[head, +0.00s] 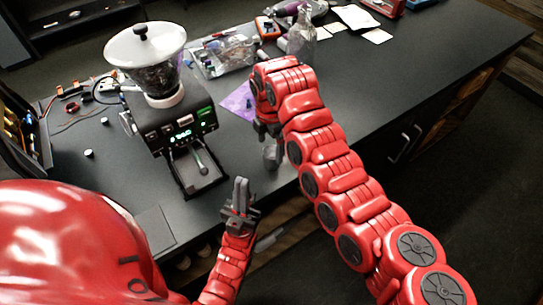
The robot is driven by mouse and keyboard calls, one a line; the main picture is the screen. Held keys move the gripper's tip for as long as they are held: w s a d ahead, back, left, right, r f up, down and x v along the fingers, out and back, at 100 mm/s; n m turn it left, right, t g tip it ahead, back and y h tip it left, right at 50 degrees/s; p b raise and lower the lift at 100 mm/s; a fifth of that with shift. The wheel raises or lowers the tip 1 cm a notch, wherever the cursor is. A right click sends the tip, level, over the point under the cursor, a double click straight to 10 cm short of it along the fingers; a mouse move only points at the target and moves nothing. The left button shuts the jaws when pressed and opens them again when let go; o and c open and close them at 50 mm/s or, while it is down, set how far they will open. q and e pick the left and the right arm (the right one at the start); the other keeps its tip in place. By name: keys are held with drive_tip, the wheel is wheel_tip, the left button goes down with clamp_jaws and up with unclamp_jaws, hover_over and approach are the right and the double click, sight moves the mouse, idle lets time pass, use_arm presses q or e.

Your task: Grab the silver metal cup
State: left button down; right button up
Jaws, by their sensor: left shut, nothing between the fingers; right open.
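A small silver-grey rounded thing (272,153), which looks like the metal cup, is near the front edge of the dark table. It sits just below my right gripper (270,138), which points down over it. The gripper's fingers are open, and the arm partly hides the cup's upper part. I cannot tell whether the fingers touch it. My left gripper (241,186) is shut and empty, pointing up in front of the table edge, lower and left of the cup.
A black brewer or grinder (178,125) with a white-topped hopper stands left of the cup, its tray (197,168) facing front. The table's right side (400,75) is mostly clear.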

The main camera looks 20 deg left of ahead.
sight(271, 155)
drive_tip(key=shift+f+p, duration=0.25)
drive_tip(key=shift+p, duration=0.1)
drive_tip(key=f+p, duration=0.2)
drive_tip(key=f, duration=0.1)
drive_tip(key=f+p, duration=0.1)
drive_tip(key=shift+w+d+f, duration=0.1)
drive_tip(key=shift+w+f, duration=0.2)
drive_tip(key=shift+f, duration=0.15)
drive_tip(key=c, duration=1.5)
drive_tip(key=shift+o, duration=0.2)
